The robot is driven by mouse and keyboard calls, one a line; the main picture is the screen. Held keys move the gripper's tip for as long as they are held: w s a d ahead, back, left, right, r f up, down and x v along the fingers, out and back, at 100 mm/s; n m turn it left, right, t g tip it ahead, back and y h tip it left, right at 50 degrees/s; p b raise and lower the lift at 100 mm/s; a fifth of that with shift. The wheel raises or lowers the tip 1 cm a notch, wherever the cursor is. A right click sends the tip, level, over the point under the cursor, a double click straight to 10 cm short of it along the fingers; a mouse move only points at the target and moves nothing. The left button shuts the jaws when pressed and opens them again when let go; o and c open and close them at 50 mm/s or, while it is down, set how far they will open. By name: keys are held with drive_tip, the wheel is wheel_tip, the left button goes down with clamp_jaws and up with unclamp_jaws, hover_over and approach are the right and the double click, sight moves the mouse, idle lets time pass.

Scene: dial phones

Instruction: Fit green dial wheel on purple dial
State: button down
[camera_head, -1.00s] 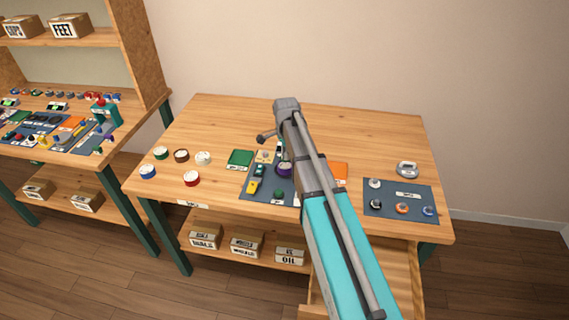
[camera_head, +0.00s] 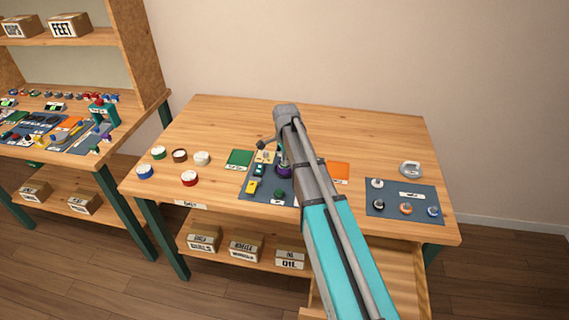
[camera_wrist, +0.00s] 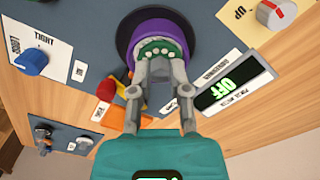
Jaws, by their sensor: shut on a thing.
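The purple dial (camera_wrist: 187,33) sits on a dark round base at the top middle of the wrist view. It also shows in the head view (camera_head: 284,173), partly behind my arm. The green dial wheel (camera_wrist: 160,48), with pale dots around it, is at the near side of the purple dial, within its outline. My gripper (camera_wrist: 162,63) is shut on the green dial wheel, its two fingers reaching in from below. I cannot tell whether the wheel is seated or just above the dial.
A blue knob (camera_wrist: 31,61) is to the left. Several round pots, including a red one (camera_head: 189,178), stand on the table's left. A blue mat (camera_head: 378,207) with small parts lies right.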

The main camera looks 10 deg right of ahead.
drive_tip(key=shift+f, duration=0.1)
idle(0.3)
drive_tip(key=shift+f, duration=0.25)
drive_tip(key=c, duration=0.6)
unclamp_jaws()
drive_tip(key=shift+r, duration=0.2)
wheel_tip(320, 180, up, 12)
drive_tip(key=p, duration=1.2)
drive_tip(key=shift+r, duration=0.1)
drive_tip(key=s+n, duration=1.5)
drive_tip(key=s, duration=0.9)
drive_tip(key=shift+s+a, duration=0.2)
